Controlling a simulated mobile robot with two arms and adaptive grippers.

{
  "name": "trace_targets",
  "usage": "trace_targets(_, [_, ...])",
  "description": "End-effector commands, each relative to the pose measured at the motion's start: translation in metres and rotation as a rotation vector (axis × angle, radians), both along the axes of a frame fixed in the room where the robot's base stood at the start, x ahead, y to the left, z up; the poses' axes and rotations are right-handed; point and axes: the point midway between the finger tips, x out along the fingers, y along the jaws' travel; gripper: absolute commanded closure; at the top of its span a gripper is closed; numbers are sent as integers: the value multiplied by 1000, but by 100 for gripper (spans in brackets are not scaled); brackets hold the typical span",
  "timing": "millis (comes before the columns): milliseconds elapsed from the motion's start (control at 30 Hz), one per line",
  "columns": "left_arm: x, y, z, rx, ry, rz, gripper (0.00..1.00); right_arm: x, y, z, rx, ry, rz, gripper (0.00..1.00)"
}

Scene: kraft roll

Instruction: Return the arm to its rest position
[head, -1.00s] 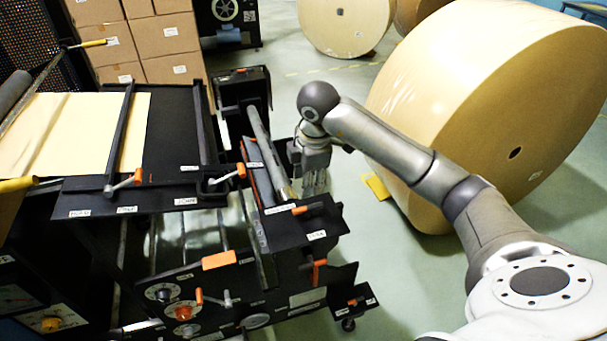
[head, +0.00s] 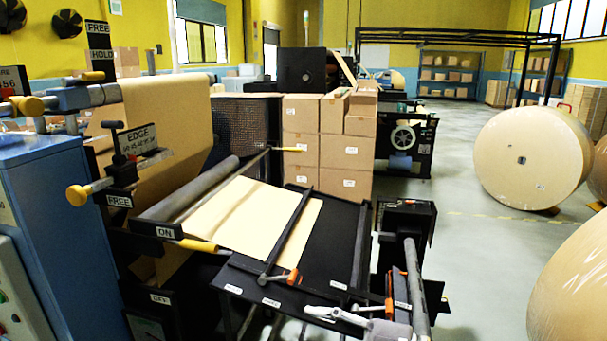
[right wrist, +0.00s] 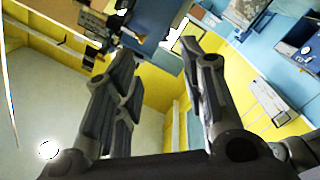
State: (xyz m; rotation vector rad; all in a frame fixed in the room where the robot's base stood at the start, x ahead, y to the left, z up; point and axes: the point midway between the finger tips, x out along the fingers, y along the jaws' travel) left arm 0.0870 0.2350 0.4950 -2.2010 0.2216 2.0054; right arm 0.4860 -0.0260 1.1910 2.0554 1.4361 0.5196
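My right gripper (right wrist: 158,52) shows in the right wrist view with its two dark fingers spread apart. Nothing is between them, and no object touches the fingertips. My left gripper shows in no current view. The right wrist view looks out at a steep tilt over pale floor, yellow wall and blue surfaces.
In the head view a black machine table (head: 338,240) with a kraft paper sheet (head: 245,215) fills the centre. A blue cabinet (head: 62,240) stands left, stacked cartons (head: 345,152) behind, and large kraft rolls (head: 535,150) at right. Floor (head: 470,250) between is clear.

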Motion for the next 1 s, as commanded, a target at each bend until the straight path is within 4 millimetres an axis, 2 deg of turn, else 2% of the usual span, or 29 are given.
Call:
trace_targets(100, [0,0,0,0,0,0,65,3,-8,35,233,-52,-122,62])
trace_targets(200, [0,0,0,0,0,0,65,12,-29,56,393,-68,-271,62])
trace_targets(333, [0,0,0,0,0,0,65,27,-70,60,544,-38,-509,62])
trace_targets(433, [0,0,0,0,0,0,65,36,-107,45,606,26,-713,62])
trace_targets(567, [0,0,0,0,0,0,65,38,-152,4,616,162,-977,62])
trace_targets(667, [0,0,0,0,0,0,65,29,-181,-41,566,306,-1163,62])
trace_targets(733, [0,0,0,0,0,0,65,16,-195,-77,502,423,-1275,62])
trace_targets(867, [0,0,0,0,0,0,65,-24,-211,-146,331,671,-1429,62])
trace_targets(900, [0,0,0,0,0,0,65,-40,-212,-165,268,750,-1459,62])
trace_targets(1000, [0,0,0,0,1,0,65,-82,-210,-206,109,936,-1491,62])
